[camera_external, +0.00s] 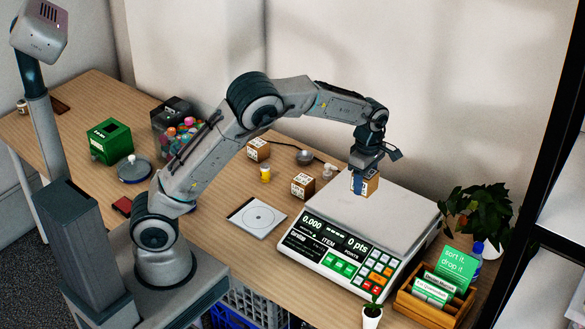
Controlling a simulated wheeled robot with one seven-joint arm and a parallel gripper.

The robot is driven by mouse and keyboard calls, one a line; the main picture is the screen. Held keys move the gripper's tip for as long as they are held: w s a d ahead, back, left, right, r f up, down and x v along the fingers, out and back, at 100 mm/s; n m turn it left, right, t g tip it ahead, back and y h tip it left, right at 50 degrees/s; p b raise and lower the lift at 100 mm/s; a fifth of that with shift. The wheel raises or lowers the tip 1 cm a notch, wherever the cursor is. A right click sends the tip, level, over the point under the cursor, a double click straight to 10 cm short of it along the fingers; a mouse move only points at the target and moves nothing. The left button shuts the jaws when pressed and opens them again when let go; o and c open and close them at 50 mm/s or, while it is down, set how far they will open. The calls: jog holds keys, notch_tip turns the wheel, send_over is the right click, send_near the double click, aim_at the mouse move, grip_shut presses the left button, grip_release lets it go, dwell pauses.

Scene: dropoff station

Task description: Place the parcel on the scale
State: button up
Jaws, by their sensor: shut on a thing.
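The scale (327,228) is a white and grey unit with a broad flat plate, a green-and-black display reading 0.000 and 0 pts, and coloured keys on its front. My gripper (364,172) points down above the back part of the plate. It is shut on the parcel (371,187), a small brown cardboard box with a blue and white face. The parcel appears to be just above the plate; I cannot tell whether it touches. The gripper covers the parcel's upper part.
Two more small boxes (302,185) (258,150), a yellow-capped jar (265,173) and a white disc plate (257,217) lie left of the scale. A wooden card holder (430,306), a leafy plant (478,212) and a small pot (372,316) stand around its right and front.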

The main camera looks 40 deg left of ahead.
jog(key=s+d+r, duration=0.2)
jog(key=d, duration=0.6)
jog(key=p, duration=0.3)
send_over(378, 203)
notch_tip(378, 203, down, 7)
jog(key=shift+s, duration=0.1)
notch_tip(378, 203, down, 4)
jog(key=shift+r+p, duration=0.25)
jog(key=shift+p, duration=0.55)
jog(key=shift+f, duration=0.3)
jog(key=shift+f, duration=0.1)
jog(key=shift+f, duration=0.15)
jog(key=o, duration=1)
jog(key=shift+r, duration=0.2)
